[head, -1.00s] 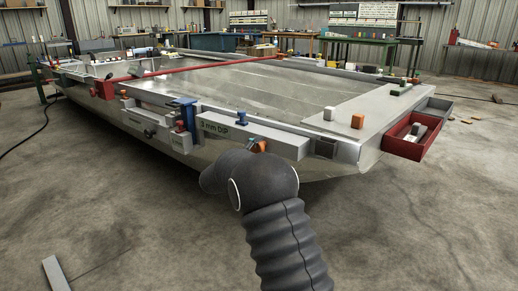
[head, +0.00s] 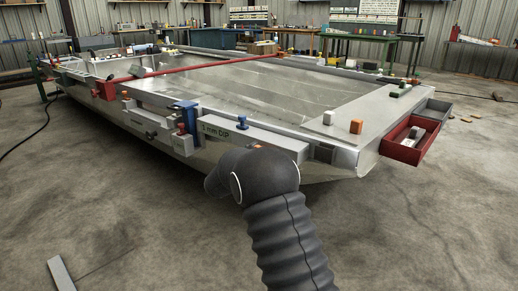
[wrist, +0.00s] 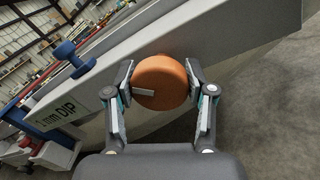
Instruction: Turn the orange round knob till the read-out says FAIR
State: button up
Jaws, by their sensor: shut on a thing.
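The orange round knob (wrist: 165,75) is on the front face of a grey box on the hull's edge, with a pale pointer bar towards its lower left. My gripper (wrist: 166,88) is shut on the knob, one finger pad at each side. In the head view my own arm hides the fingers and nearly all of the knob. The read-out (wrist: 57,118), a pale plate left of the knob, says "1 mm DIP"; it also shows in the head view (head: 214,130).
A blue knob-like part (wrist: 74,57) stands on the box, left of my gripper. A blue clamp-like part (head: 185,112) is farther left along the edge. A red open bin (head: 402,150) hangs at the hull's right corner.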

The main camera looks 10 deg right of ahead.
jog(key=n+p, duration=0.1)
jog(key=n, duration=0.1)
jog(key=n+p, duration=0.3)
jog(key=shift+w+a+r+n+y, duration=0.1)
jog(key=shift+a+r+n+y, duration=0.1)
jog(key=shift+r+n+y, duration=0.15)
jog(key=shift+w+n+g+p, duration=0.1)
jog(key=shift+n+g+p, duration=0.2)
jog(key=shift+n+p, duration=1.85)
jog(key=shift+f+n, duration=0.15)
jog(key=shift+n, duration=0.15)
jog(key=o, duration=1.2)
jog(key=shift+a, duration=0.15)
jog(key=shift+c, duration=0.2)
jog(key=shift+d+f, duration=0.1)
jog(key=shift+d, duration=0.1)
jog(key=v, duration=1.2)
